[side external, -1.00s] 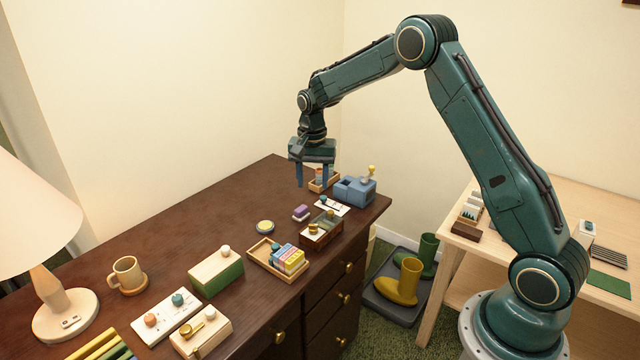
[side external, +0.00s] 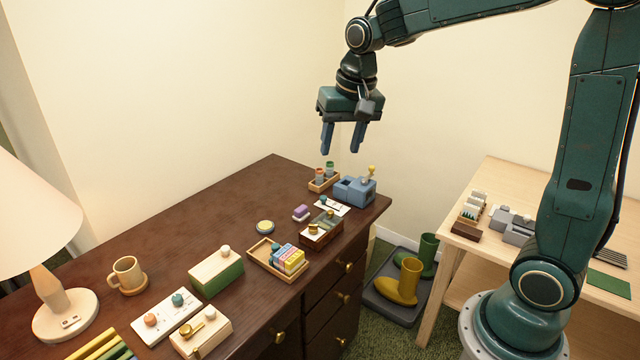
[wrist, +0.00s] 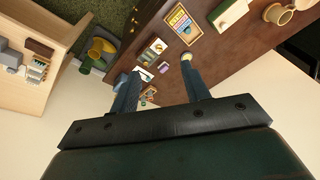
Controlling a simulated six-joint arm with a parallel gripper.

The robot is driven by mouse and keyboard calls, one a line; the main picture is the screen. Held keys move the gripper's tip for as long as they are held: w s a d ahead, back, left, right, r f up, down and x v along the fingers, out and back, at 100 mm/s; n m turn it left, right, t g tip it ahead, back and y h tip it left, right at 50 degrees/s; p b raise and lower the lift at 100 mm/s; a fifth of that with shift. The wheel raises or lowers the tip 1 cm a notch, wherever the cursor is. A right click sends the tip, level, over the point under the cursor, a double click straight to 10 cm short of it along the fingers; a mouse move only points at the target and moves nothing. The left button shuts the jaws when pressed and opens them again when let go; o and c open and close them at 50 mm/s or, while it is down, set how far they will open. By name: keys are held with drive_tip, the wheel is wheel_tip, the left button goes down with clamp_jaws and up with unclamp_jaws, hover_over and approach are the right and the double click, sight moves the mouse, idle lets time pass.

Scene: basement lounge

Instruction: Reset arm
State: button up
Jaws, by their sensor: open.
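My gripper (side external: 342,152) is open and empty. It hangs in the air above the far right end of the dark wooden desk (side external: 205,230), fingers pointing down and apart. In the wrist view, the two blue-grey fingers of my gripper (wrist: 162,88) are spread, with nothing between them. Below it in the side view are a small wooden tray with little bottles (side external: 324,181) and a blue sharpener-like box (side external: 355,190), neither touched.
The desk also holds a tray of colored boxes (side external: 265,258), a green-and-cream box (side external: 216,272), a mug (side external: 128,274) and a lamp (side external: 62,310). A pale wooden table (side external: 490,250) stands right. Boots (side external: 408,280) sit in a floor tray between. Air around my gripper is clear.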

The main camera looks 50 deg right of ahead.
drive_tip(key=s+a+r+n+t, duration=0.1)
drive_tip(key=s+a+n, duration=0.1)
drive_tip(key=s, duration=0.8)
drive_tip(key=s+a+n+t, duration=0.2)
drive_tip(key=s+a+n, duration=0.1)
drive_tip(key=s, duration=0.8)
drive_tip(key=shift+r+n, duration=0.35)
drive_tip(key=shift+n, duration=0.45)
